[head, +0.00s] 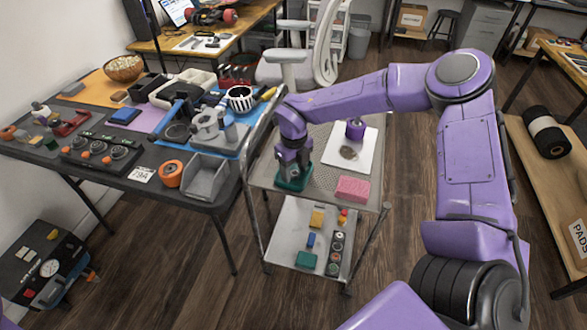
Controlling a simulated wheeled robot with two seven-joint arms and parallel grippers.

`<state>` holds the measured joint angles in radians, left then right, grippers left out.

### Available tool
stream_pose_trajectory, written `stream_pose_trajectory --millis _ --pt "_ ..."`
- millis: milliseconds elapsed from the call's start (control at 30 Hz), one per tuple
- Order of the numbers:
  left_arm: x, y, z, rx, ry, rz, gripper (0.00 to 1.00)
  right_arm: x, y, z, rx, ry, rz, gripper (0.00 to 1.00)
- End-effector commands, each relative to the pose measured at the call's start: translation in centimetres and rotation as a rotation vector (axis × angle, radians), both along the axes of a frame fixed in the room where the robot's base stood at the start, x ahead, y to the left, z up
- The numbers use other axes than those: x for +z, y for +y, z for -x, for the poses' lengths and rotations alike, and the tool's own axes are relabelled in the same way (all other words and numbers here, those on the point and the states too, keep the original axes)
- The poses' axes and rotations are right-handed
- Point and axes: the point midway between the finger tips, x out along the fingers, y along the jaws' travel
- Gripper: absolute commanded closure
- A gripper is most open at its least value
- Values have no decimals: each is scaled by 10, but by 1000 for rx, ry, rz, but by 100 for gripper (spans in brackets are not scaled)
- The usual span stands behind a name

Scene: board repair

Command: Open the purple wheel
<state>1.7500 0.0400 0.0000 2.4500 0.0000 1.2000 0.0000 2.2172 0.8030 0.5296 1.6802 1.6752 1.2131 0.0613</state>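I cannot make out a clear purple wheel. A small purple upright piece (355,129) with a dark top stands on a white sheet (368,160) on the cart's top shelf; I cannot tell whether it is the wheel. My purple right arm reaches over from the right. My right gripper (292,174) points down at the cart's left side, at a dark green thing (290,184). It is left of the purple piece and apart from it. Its fingertips are too small and dark to tell whether they are open or shut. My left gripper is not in view.
A pink block (352,189) lies at the cart's front edge. The lower shelf (290,231) holds several small parts. A crowded dark workbench (122,177) stands left, with a grey bin (205,178) and orange roll (170,174). A gauge unit (45,265) sits lower left.

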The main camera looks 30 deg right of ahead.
Motion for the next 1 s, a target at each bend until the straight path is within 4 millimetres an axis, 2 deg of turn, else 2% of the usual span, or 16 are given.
stream_pose_trajectory --millis 167,267,367,600,700,833,1000 --pt "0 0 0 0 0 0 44 0 0 1 0 2 0 46" --pt "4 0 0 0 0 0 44 7 0 0 0 0 0 46" --pt "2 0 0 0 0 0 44 24 0 -1 -1 -4 -1 46" --pt "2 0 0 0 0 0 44 87 0 0 -1 -3 0 46" --pt "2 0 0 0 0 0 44 107 0 0 0 -3 0 46" --pt "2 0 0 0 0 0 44 121 0 0 -1 0 0 46" --pt "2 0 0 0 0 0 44 124 0 0 0 1 0 46"
